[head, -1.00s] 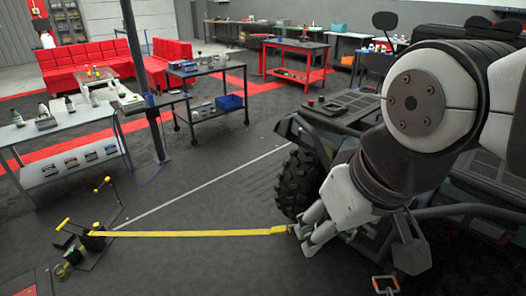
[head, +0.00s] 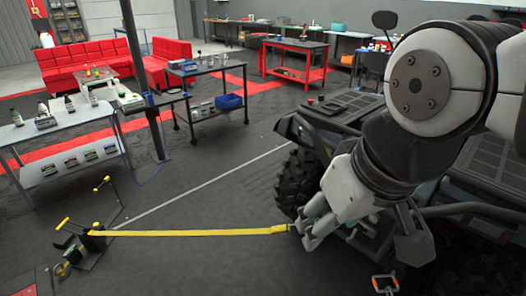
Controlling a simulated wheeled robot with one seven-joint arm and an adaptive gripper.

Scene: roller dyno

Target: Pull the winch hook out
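A yellow strap (head: 190,233) runs straight and taut from a floor-mounted winch (head: 92,240) at lower left to my gripper (head: 299,232). The winch hook (head: 290,229) is at the strap's right end, small and mostly hidden between my fingertips. My gripper is shut on it, above the floor beside the vehicle's front tyre. An orange-framed loop (head: 385,283) shows at the bottom right, below and to the right of my gripper, apart from it.
A dark quad-like vehicle (head: 345,108) with a knobbly tyre (head: 297,180) fills the right side, close behind my gripper. A grey bench (head: 70,145) stands at left and a dark post (head: 140,80) behind the winch. The floor beside the strap is clear.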

